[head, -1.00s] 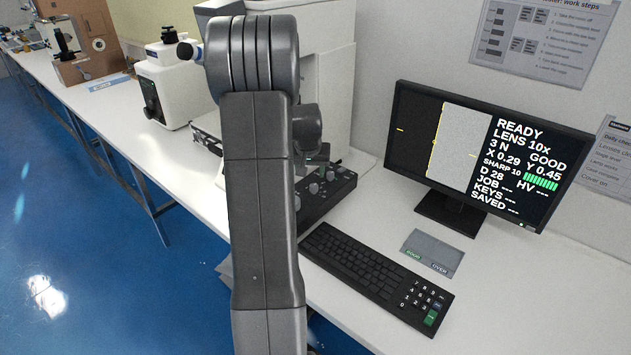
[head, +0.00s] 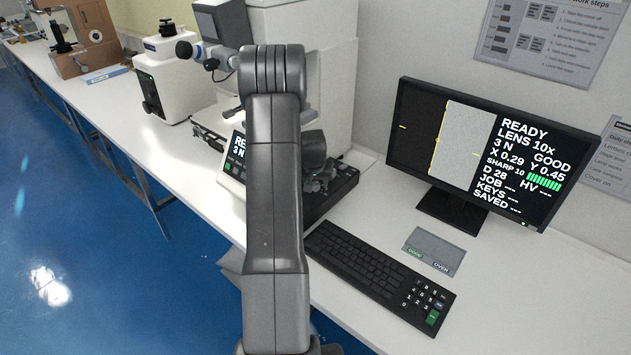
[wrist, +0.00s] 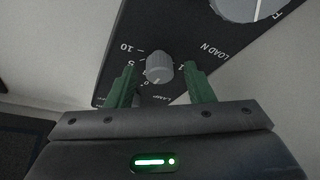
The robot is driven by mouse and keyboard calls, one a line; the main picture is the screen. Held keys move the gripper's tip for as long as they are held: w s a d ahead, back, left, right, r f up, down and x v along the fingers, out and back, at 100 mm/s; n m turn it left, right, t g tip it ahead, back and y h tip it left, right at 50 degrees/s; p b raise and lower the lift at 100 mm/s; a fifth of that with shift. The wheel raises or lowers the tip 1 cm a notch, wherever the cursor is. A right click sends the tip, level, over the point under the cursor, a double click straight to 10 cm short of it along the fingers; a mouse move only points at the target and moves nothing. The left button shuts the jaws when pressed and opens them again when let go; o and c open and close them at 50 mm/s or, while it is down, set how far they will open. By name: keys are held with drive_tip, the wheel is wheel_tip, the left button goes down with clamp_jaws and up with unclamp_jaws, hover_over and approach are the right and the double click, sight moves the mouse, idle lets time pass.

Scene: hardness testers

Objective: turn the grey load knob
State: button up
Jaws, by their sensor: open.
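My gripper (wrist: 160,74) is open, with one green finger on each side of the knob. I cannot tell whether either touches. In the head view my arm hides much of the tester, and the load knob cannot be made out there. The monitor (head: 491,150) reads 3 N and READY.
A larger knob (wrist: 246,7) sits close by at the top of the wrist view. In the head view a keyboard (head: 378,275) and a grey card (head: 434,250) lie right of the control panel (head: 346,186). A white instrument (head: 172,85) stands at left. The bench at far right is clear.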

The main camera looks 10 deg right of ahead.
drive_tip(key=c, duration=1)
drive_tip(key=shift+n, duration=0.3)
drive_tip(key=shift+d+n+y+b, duration=0.1)
drive_tip(key=shift+n+y+b, duration=0.25)
drive_tip(key=shift+n, duration=0.15)
drive_tip(key=n+y+b, duration=0.1)
drive_tip(key=n+b, duration=0.1)
drive_tip(key=b, duration=0.1)
drive_tip(key=shift+f+n, duration=0.2)
drive_tip(key=shift+n, duration=0.2)
drive_tip(key=n+y+b, duration=0.1)
drive_tip(key=n+b, duration=0.1)
drive_tip(key=b, duration=0.1)
drive_tip(key=shift+d, duration=0.1)
drive_tip(key=shift+r+n+b, duration=0.2)
drive_tip(key=shift+n+b, duration=0.35)
drive_tip(key=shift+n, duration=0.15)
drive_tip(key=shift+y, duration=0.25)
